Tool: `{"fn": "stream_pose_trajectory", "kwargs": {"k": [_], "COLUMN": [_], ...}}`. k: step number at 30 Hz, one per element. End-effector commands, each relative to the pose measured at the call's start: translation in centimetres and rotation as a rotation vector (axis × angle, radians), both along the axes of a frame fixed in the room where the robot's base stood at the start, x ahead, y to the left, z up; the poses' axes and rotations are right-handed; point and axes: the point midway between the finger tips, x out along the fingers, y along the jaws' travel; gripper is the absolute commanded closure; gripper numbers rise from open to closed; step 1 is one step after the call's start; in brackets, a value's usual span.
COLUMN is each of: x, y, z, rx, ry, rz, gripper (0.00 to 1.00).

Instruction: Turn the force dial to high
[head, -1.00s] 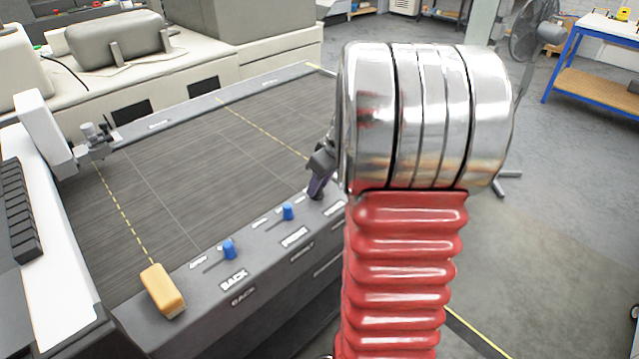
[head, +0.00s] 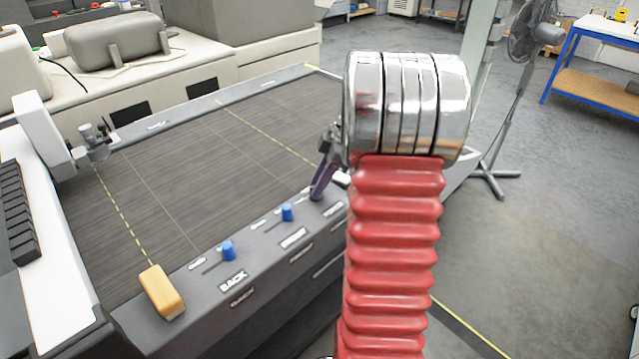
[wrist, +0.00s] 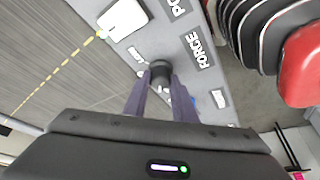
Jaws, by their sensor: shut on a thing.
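The force dial (wrist: 159,70) is a small dark round knob on the grey front panel, beside the white label reading FORCE (wrist: 197,50) in the wrist view. My gripper (wrist: 158,78) has its two purple-grey fingers on either side of the dial, shut on it. In the head view my gripper (head: 317,194) reaches down to the panel's right part, and the dial there is mostly hidden by the fingers. Small white plates (wrist: 137,54) (wrist: 219,98) lie on either side of the dial; their print is too small to read. The dial's pointer is not clear.
Two blue knobs (head: 228,251) (head: 287,212) stand on the panel left of my gripper. A yellow block (head: 162,291) sits at the panel's left end. The dark bed (head: 190,180) behind is clear. A fan (head: 522,60) stands at the right on open floor.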

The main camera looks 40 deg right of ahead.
Motion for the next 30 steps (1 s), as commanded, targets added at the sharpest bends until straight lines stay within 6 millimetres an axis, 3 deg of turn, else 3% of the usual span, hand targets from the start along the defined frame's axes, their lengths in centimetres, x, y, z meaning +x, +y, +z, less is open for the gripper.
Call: {"fn": "stream_pose_trajectory", "kwargs": {"k": [18,19,26,30], "x": [0.12,0.12,0.10,0.08], "y": [-0.14,-0.14,-0.09,-0.06], "z": [0.07,0.07,0.04,0.02], "rx": [-0.004,-0.004,-0.002,-0.002], "ry": [-0.002,-0.002,-0.001,-0.001], "rz": [0.068,0.067,0.066,0.066], "gripper": [0.98,0.75,0.59,0.57]}}
